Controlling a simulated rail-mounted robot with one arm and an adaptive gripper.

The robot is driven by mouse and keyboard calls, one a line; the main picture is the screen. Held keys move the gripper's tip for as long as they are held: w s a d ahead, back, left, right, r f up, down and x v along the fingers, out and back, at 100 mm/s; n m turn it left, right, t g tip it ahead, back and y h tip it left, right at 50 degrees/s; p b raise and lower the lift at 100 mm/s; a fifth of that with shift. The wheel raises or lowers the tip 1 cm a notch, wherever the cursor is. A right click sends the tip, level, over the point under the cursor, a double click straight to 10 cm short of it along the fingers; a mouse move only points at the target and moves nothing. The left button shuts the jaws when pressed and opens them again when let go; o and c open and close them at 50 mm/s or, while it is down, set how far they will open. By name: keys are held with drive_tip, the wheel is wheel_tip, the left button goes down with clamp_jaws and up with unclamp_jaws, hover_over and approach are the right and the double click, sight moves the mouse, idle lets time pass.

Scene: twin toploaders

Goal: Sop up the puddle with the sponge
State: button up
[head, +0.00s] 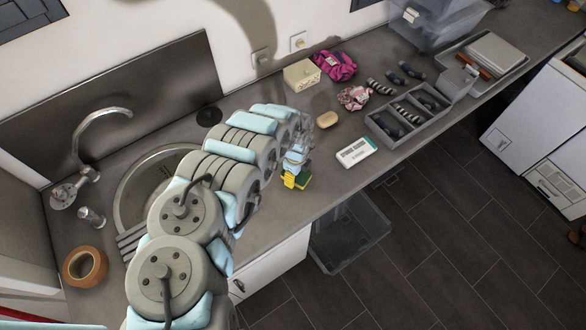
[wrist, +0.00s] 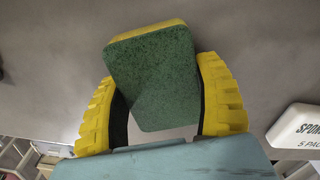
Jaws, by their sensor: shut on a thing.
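My gripper (head: 292,179) is shut on a sponge (head: 305,181) above the grey counter near its front edge. In the wrist view the sponge (wrist: 151,82) sits tilted between the two yellow ridged fingers of my gripper (wrist: 160,108). Its green scouring face is toward the camera, and a thin strip of its yellow side shows at the top. I cannot make out the puddle in either view; my arm covers part of the counter and sink.
A white sponge pack (head: 355,152) lies right of my gripper and also shows in the wrist view (wrist: 296,126). A soap-like tan block (head: 327,119), a grey divided tray (head: 407,117) and socks are further right. A clear bin (head: 348,235) stands below the counter edge. The sink (head: 133,195) is left.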

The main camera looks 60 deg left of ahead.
drive_tip(key=shift+w+d+p, duration=0.1)
drive_tip(key=shift+d+p, duration=0.2)
drive_tip(key=shift+d, duration=0.4)
drive_tip(key=shift+w+a, duration=0.1)
drive_tip(key=shift+w+a+f+b, duration=0.2)
drive_tip(key=shift+w+a+b, duration=0.25)
drive_tip(key=shift+b, duration=0.25)
drive_tip(key=shift+w+a, duration=0.1)
drive_tip(key=shift+w, duration=0.15)
drive_tip(key=shift+c, duration=0.4)
drive_tip(key=shift+w+a+b, duration=0.7)
drive_tip(key=shift+w+b, duration=0.2)
drive_tip(key=shift+b, duration=0.25)
drive_tip(key=shift+w+a+r, duration=0.15)
drive_tip(key=shift+w+a, duration=0.1)
drive_tip(key=shift+a, duration=0.1)
drive_tip(key=shift+s, duration=0.15)
